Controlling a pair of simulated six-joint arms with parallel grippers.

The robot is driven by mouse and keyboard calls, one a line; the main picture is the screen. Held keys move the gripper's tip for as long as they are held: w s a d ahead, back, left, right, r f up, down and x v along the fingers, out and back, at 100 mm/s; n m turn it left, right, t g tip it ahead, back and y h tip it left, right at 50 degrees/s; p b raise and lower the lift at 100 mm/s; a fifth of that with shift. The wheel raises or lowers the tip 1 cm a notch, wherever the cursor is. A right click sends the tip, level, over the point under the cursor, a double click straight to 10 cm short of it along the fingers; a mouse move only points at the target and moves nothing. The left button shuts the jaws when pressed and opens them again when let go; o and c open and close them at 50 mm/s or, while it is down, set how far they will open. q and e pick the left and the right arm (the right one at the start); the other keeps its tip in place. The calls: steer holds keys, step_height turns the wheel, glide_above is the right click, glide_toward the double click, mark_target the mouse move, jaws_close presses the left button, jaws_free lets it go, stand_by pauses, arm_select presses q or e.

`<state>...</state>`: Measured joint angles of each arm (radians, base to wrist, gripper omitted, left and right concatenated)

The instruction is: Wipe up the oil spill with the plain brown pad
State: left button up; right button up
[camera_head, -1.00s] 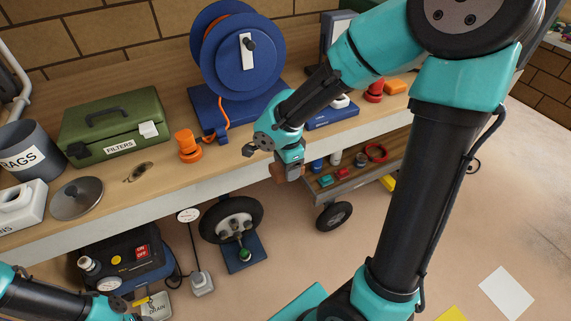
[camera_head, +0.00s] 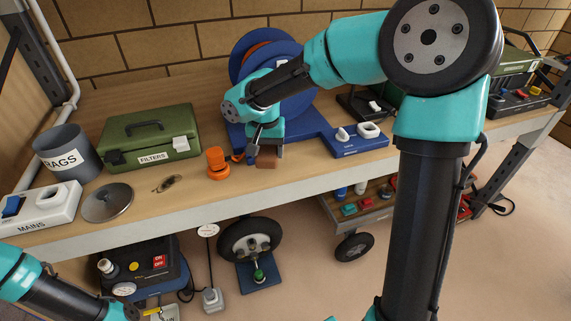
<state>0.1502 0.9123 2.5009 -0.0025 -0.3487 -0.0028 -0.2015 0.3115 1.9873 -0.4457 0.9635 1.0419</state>
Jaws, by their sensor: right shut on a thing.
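The oil spill (camera_head: 168,183) is a small dark, glossy patch on the wooden bench top (camera_head: 130,222), right of a round metal lid and below the green FILTERS box. My right gripper (camera_head: 266,151) is shut on the plain brown pad (camera_head: 267,160), a small block, near the bench's front part. The pad is to the right of the spill and apart from it. Whether its underside touches the bench I cannot tell. My left arm comes in at the bottom left, below the bench edge; its gripper is out of frame.
An orange knobbed object (camera_head: 217,164) stands between spill and pad. Around the spill are the metal lid (camera_head: 107,203), the RAGS bin (camera_head: 66,152), the FILTERS box (camera_head: 150,135) and a white MAINS switch box (camera_head: 42,210). A blue reel (camera_head: 297,108) stands behind my right gripper.

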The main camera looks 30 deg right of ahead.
steer(key=w+a+r+n, duration=0.4)
steer(key=a+n, duration=0.1)
steer(key=n, duration=0.1)
steer(key=shift+r, duration=0.2)
